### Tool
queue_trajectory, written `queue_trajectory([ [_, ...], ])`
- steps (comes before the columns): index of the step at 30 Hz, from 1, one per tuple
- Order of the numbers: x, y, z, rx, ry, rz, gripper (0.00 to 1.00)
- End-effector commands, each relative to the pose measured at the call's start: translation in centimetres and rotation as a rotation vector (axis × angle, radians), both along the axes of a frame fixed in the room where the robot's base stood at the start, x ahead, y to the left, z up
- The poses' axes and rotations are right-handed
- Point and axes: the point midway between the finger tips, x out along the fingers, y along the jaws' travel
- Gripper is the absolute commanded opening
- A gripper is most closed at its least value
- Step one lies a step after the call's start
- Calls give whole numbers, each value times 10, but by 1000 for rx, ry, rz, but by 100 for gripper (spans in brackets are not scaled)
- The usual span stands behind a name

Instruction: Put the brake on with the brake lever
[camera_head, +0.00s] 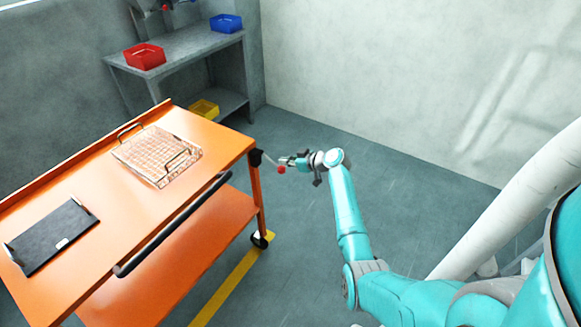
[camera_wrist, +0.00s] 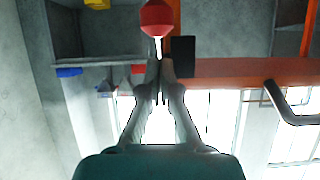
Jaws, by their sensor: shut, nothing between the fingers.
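The brake lever is a thin pale rod with a red knob (camera_head: 281,170). It comes out of a black bracket (camera_head: 256,157) at the orange cart's near right corner and slopes down to the right. In the wrist view the red knob (camera_wrist: 157,18) is at the top, with the black bracket (camera_wrist: 183,57) to its right. My gripper (camera_head: 285,161) is beside the knob. In the wrist view my gripper (camera_wrist: 160,68) has its fingertips together, with nothing between them, just below the knob and rod. I cannot tell whether they touch the lever.
The orange cart (camera_head: 100,205) carries a wire basket (camera_head: 158,157) and a black tablet-like plate (camera_head: 50,236). Its black push handle (camera_head: 170,228) runs along the near side. A grey shelf (camera_head: 185,52) with coloured bins stands behind. The floor right of the cart is clear.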

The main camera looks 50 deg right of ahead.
Motion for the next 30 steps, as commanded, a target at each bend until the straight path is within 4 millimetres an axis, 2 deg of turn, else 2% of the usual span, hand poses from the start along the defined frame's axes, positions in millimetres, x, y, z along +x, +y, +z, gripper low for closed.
queue_trajectory([
  [2, 11, 1, 16, -6, -6, 2, 0],
  [15, -61, -6, 33, -4, -9, -3, 0],
  [19, -76, -8, 38, -5, -10, -3, 0],
  [24, -86, -8, 40, -5, -9, -1, 0],
  [30, -87, -8, 41, -5, -9, -1, 0],
])
